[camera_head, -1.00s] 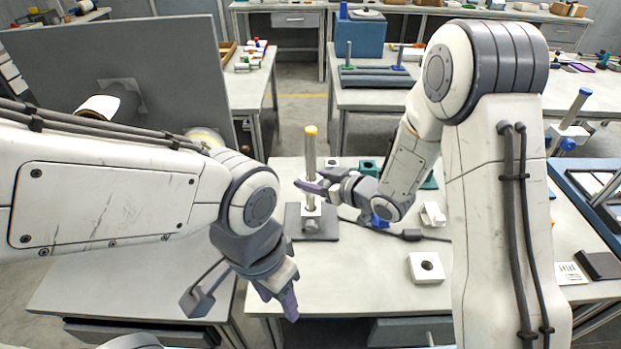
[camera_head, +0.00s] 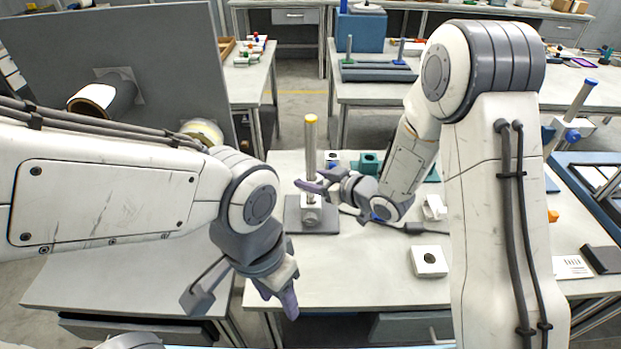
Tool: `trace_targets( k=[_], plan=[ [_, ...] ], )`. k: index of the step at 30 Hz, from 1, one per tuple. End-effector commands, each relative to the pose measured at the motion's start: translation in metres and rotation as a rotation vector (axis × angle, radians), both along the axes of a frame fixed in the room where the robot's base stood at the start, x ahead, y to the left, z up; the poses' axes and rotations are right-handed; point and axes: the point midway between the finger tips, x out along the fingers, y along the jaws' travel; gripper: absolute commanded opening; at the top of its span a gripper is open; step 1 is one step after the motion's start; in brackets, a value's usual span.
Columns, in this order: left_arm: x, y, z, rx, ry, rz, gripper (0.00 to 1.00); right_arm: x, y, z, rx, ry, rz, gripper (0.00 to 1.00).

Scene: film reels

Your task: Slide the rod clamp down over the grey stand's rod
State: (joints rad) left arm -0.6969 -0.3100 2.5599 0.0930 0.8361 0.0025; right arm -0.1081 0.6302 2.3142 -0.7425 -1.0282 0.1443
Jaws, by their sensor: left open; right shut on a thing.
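The grey stand (camera_head: 329,219) sits on the middle bench with its rod (camera_head: 311,150) upright and a yellow tip on top. The white rod clamp (camera_head: 311,212) is around the lower part of the rod, close above the base. I cannot tell whether it touches the base. My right gripper (camera_head: 308,187) reaches in from the right and is shut on the clamp; its fingers hide part of the clamp and rod. My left gripper (camera_head: 279,296) is open and empty in front of the stand, over the bench's front edge, pointing down.
A white block with a hole (camera_head: 429,261) lies on the bench to the right. A grey panel (camera_head: 150,60) stands at the back left. The front middle of the bench is mostly clear.

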Motion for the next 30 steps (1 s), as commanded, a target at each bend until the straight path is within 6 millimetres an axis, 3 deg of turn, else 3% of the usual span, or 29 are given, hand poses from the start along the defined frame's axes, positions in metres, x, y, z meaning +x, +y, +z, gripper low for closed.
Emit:
trace_targets(
  k=[24,30],
  plan=[
    [0.000,0.000,-0.038,0.000,0.000,0.000,0.50,0.000,0.000,-0.043,0.001,-0.001,0.000,0.00],
    [0.000,0.000,-0.038,0.000,0.000,0.000,0.50,0.000,0.000,-0.045,0.000,0.000,0.000,0.00]
  ],
)
